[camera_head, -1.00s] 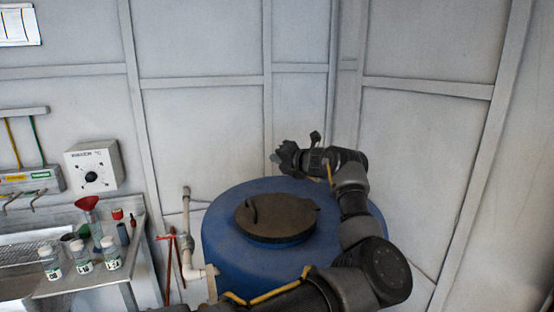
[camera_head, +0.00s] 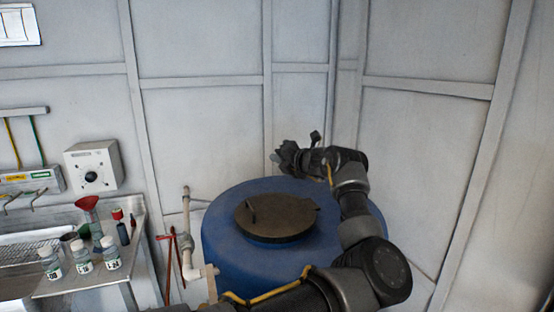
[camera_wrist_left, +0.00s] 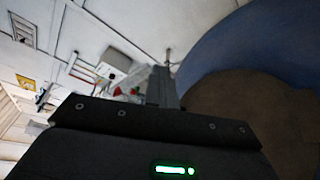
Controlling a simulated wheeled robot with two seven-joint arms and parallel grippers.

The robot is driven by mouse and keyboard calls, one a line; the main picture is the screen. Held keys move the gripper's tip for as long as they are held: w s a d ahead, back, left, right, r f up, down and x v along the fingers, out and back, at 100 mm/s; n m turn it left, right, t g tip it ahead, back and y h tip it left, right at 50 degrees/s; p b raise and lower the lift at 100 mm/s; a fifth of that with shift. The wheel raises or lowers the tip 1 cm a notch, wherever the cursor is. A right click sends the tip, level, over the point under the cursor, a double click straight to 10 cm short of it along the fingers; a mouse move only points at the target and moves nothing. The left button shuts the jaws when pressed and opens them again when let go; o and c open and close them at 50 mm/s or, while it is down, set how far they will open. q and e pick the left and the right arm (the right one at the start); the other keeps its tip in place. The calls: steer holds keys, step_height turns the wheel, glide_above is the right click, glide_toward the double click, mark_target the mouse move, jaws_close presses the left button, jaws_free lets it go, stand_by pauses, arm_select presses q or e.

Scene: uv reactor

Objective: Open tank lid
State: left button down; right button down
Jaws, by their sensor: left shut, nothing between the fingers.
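The tank (camera_head: 222,245) is a large blue drum in the middle right of the head view. In the left wrist view the gripper's fingers (camera_wrist_left: 163,85) show dark, with the brown lid (camera_wrist_left: 235,115) and blue tank (camera_wrist_left: 225,50) at right. My right gripper is not in view.
A metal bench (camera_head: 90,283) with small labelled bottles (camera_head: 82,258) and a red funnel (camera_head: 87,203) stands at left. White piping (camera_head: 187,240) with a red handle runs beside the tank. A control box (camera_head: 92,166) hangs on the wall. Walls close in behind and right.

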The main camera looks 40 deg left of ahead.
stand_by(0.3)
arm_select(q)
steer(key=c, duration=1.8)
jaws_free()
steer(key=shift+o, duration=0.2)
steer(key=b+v, duration=0.5)
steer(key=v, duration=0.6)
steer(key=shift+a, duration=0.1)
